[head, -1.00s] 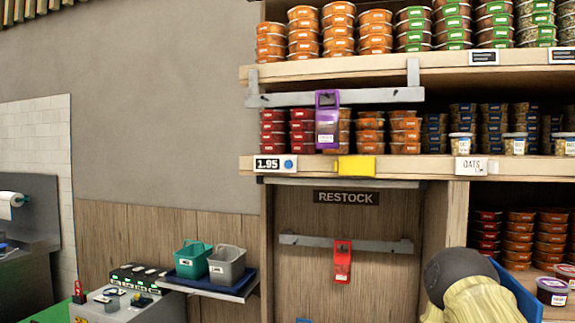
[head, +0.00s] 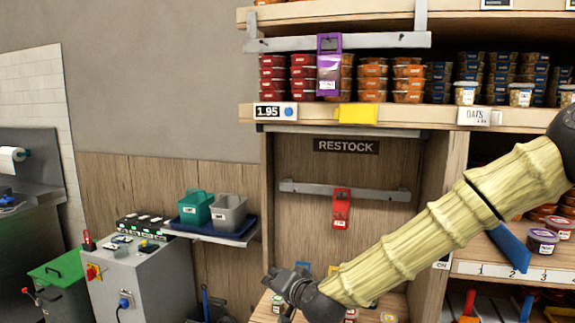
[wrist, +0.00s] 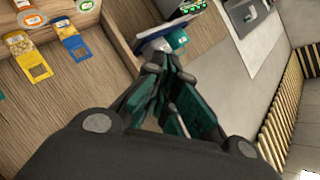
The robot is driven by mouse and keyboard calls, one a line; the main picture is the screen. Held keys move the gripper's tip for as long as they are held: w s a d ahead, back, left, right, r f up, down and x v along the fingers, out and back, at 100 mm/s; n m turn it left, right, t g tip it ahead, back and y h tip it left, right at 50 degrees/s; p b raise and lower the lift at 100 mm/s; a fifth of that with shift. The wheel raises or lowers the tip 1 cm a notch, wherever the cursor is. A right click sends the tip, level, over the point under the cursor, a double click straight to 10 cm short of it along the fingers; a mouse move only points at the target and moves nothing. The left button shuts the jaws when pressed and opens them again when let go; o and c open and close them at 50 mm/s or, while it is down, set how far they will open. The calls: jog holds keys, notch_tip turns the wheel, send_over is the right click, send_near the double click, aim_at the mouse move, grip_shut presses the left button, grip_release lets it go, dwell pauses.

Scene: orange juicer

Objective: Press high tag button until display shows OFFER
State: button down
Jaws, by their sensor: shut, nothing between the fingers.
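The high tag (head: 268,111) is fixed to the shelf edge at upper left in the head view and reads 1.95. Its round blue button (head: 289,111) sits just right of the digits. My gripper (head: 285,287) is low in the head view, well below the tag and button, near the foot of the RESTOCK panel, touching neither. In the wrist view my gripper's dark teal fingers (wrist: 168,68) are shut and empty. The tag and button do not show in the wrist view.
A yellow tag (head: 357,114) sits right of the high tag. A purple scoop-like holder (head: 329,66) hangs above the shelf edge, and a red one (head: 341,208) hangs on the rail below RESTOCK. Teal and grey baskets (head: 197,208) stand on a ledge at left. The wall left of the tag is clear.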

aim_at(288, 112)
notch_tip(288, 112, up, 40)
jog(key=m+t+y, duration=0.2)
jog(key=t, duration=0.4)
jog(key=shift+a, duration=0.15)
jog(key=shift+p, duration=0.35)
jog(key=shift+w+d+p, duration=0.2)
jog(key=shift+w+d, duration=0.25)
jog(key=shift+w, duration=0.95)
jog(key=shift+w+d+p, duration=0.2)
jog(key=shift+w+d, duration=0.25)
jog(key=shift+w, duration=0.9)
jog(key=shift+w+d+p, duration=0.2)
jog(key=shift+w+d, duration=0.25)
jog(key=shift+w, duration=0.95)
